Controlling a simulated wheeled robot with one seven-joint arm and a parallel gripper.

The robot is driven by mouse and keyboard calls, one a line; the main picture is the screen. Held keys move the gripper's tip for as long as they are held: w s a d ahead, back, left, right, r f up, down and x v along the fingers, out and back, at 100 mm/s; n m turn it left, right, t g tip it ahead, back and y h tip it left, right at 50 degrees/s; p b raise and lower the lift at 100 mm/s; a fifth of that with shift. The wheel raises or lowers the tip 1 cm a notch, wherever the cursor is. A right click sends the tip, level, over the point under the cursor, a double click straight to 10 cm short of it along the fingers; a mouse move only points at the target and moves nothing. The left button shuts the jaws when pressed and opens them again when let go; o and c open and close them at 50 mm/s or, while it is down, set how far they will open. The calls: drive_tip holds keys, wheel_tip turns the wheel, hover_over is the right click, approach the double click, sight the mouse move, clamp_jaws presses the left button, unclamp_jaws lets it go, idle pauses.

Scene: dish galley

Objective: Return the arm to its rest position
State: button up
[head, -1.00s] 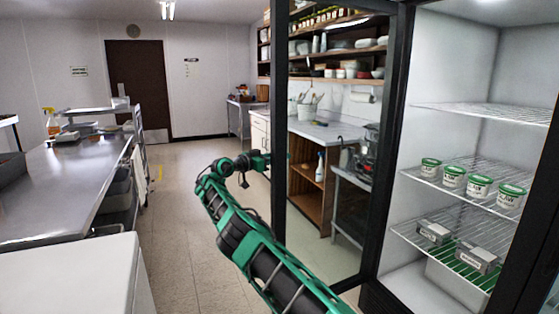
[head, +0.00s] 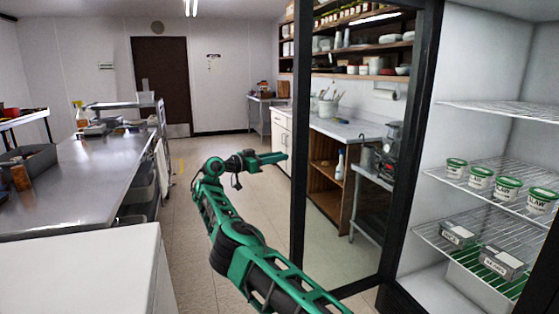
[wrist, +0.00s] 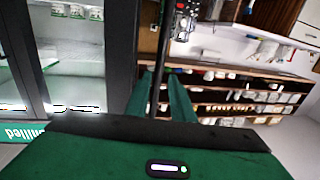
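My arm (head: 240,245) is green and black and reaches forward, bent at the elbow, in the head view. My gripper (head: 283,157) is at its far end, level and pointing right, close to the dark left frame of the glass door (head: 300,110). In the wrist view the two green fingers (wrist: 163,92) stand apart, with a dark upright bar seen between them. No object shows in the fingers. I cannot tell whether they touch the door frame.
The open fridge (head: 480,60) at right holds several white tubs (head: 508,187) and grey boxes (head: 502,262) on wire shelves. A steel counter (head: 90,185) and a white surface (head: 80,270) are at left. Clear floor (head: 195,225) lies between the counter and my arm.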

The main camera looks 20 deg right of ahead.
idle(0.3)
drive_tip(key=s+f+n+g+y, duration=0.25)
drive_tip(key=s+n+y, duration=0.35)
drive_tip(key=s+y, duration=0.55)
drive_tip(key=s+d+n+g+y, duration=0.1)
drive_tip(key=s+d, duration=0.3)
drive_tip(key=s, duration=0.5)
drive_tip(key=s+d+f+y, duration=0.15)
drive_tip(key=s+d, duration=0.25)
drive_tip(key=s, duration=0.5)
drive_tip(key=s+d+r+n+g+y, duration=0.1)
drive_tip(key=s+d, duration=0.4)
drive_tip(key=s, duration=0.4)
drive_tip(key=s+a+f+y, duration=0.1)
drive_tip(key=s+a+f, duration=0.2)
drive_tip(key=s, duration=1)
drive_tip(key=s+a+f+n+t+y, duration=0.1)
drive_tip(key=s+a+f, duration=0.3)
drive_tip(key=s, duration=1)
drive_tip(key=shift+s+f+y, duration=0.2)
drive_tip(key=shift+f+y, duration=0.15)
drive_tip(key=shift+y, duration=0.15)
